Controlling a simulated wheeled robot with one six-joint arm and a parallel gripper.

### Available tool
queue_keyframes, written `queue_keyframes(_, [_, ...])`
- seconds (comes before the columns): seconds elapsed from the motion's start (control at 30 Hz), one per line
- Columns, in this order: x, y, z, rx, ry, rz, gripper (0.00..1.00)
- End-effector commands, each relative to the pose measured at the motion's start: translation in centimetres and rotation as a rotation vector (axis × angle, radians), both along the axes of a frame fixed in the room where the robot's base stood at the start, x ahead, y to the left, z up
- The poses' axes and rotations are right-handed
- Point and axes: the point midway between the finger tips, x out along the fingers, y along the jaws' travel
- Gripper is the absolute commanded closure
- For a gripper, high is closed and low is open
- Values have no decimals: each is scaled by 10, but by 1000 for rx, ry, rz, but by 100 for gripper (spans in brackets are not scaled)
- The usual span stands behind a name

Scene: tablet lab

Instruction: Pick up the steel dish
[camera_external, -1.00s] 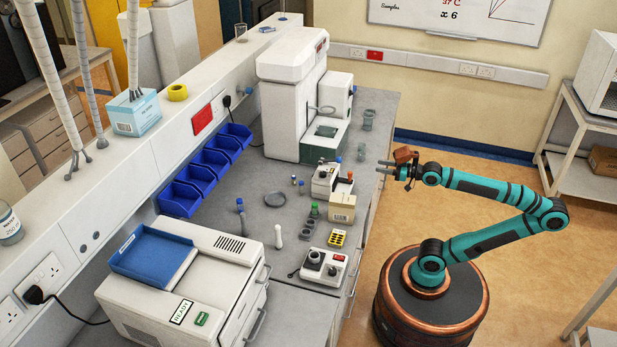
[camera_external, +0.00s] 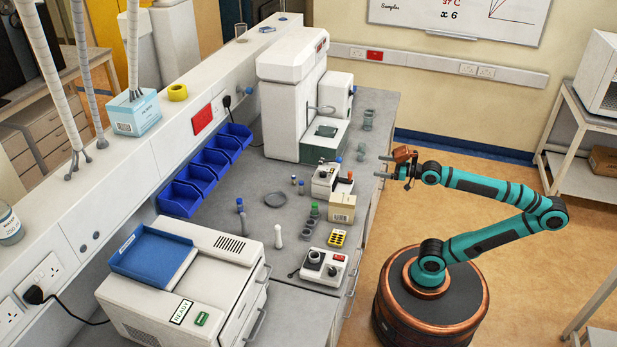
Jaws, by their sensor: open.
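The steel dish (camera_external: 275,200) is a small, round, shallow grey dish. It lies flat on the grey bench top, left of the middle of the bench. My gripper (camera_external: 381,167) is at the right edge of the bench, raised, with its fingers pointing left. Its two fingers are apart and nothing shows between them. The gripper is well to the right of the dish and apart from it.
Between gripper and dish stand a small white device (camera_external: 325,181) and a cardboard box (camera_external: 341,208). Small bottles, a white tube (camera_external: 278,237) and a yellow rack (camera_external: 337,238) stand nearer. Blue bins (camera_external: 180,197) line the back. A tall white machine (camera_external: 290,100) stands beyond.

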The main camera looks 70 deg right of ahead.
Motion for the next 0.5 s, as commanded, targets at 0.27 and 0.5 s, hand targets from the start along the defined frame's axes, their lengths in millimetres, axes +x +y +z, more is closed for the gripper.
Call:
queue_keyframes(0.27, [56, 6, 13, -27, 152, 22, 0])
queue_keyframes(0.5, [116, 15, 19, -59, 315, 59, 0])
